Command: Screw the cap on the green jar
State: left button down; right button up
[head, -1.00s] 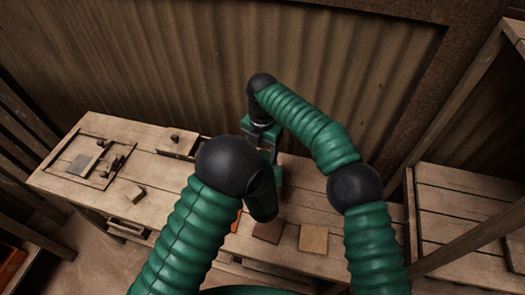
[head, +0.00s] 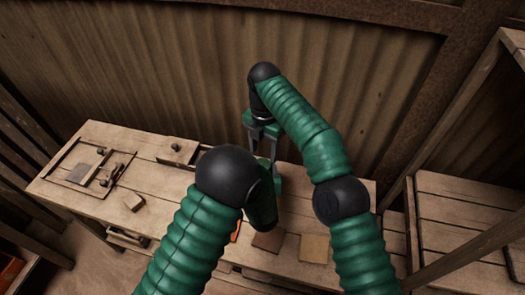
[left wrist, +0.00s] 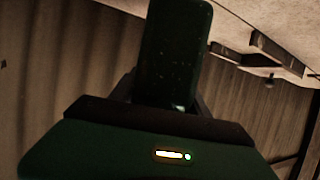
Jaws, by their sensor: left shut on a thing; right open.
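A dark green upright thing, which looks like the green jar (left wrist: 175,45), stands between the fingers of my left gripper (left wrist: 168,98) in the left wrist view; the gripper is shut on it. In the head view my left arm's black joint hides most of that gripper and the jar. My right gripper (head: 263,152) points down over the bench with its fingers apart. A small green part shows just below it, but I cannot tell what it belongs to. I cannot make out the cap in either view.
The wooden bench (head: 160,205) carries a framed tray (head: 122,172) at left, a small block (head: 133,201) and a knobbed box (head: 178,152). A dark tile (head: 268,241) and a lighter tile (head: 314,248) lie near the front edge. A corrugated wall (head: 200,60) stands behind.

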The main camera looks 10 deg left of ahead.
jog(key=shift+a+r+m, duration=0.2)
jog(key=shift+r+m, duration=0.1)
jog(key=shift+r, duration=0.9)
jog(key=shift+s+a+r, duration=0.15)
jog(key=shift+r, duration=0.25)
jog(key=shift+f, duration=0.1)
jog(key=shift+f, duration=0.5)
notch_tip(320, 180, down, 7)
jog(key=shift+r, duration=0.1)
jog(key=shift+c, duration=0.2)
grip_shut()
jog(key=shift+o, duration=1.7)
grip_release()
